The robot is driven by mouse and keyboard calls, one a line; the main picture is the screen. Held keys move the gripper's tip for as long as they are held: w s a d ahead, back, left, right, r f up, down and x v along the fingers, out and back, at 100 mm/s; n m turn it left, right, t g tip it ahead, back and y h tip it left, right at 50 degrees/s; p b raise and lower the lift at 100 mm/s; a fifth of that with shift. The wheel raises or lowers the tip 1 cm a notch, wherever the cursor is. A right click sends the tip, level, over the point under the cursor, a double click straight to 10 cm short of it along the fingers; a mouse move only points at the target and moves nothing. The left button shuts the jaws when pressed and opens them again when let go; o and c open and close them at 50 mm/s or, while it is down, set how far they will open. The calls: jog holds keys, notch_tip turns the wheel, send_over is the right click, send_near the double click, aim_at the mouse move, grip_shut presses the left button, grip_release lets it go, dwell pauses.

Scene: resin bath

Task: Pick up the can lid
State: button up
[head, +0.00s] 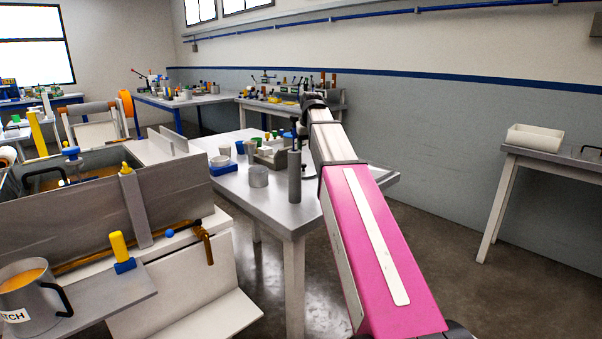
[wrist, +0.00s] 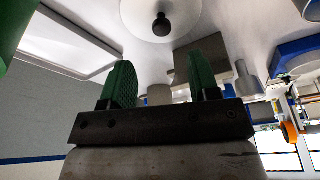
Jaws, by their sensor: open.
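In the wrist view, a pale round disc with a dark knob at its middle, which looks like the can lid (wrist: 185,18), is at the top edge, partly cut off. My gripper (wrist: 162,77) shows below it there, with its two green fingers apart and nothing between them. The lid lies beyond the fingertips and apart from them. In the head view my pink and white arm reaches over the metal bench (head: 267,207), and my fingers and the lid cannot be made out clearly.
In the head view a grey cylinder (head: 294,178) stands near the bench's front edge, with a grey cup (head: 258,176) to its left. A blue-based item (head: 223,168) and several small containers stand behind. A mug (head: 28,290) is far left. A white bin (head: 535,139) stands on the right table.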

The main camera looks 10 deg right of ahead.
aim_at(303, 164)
jog(key=x, duration=0.9)
jog(key=shift+w+a, duration=0.15)
jog(key=shift+w, duration=0.05)
jog(key=shift+c, duration=0.4)
jog(key=c, duration=0.9)
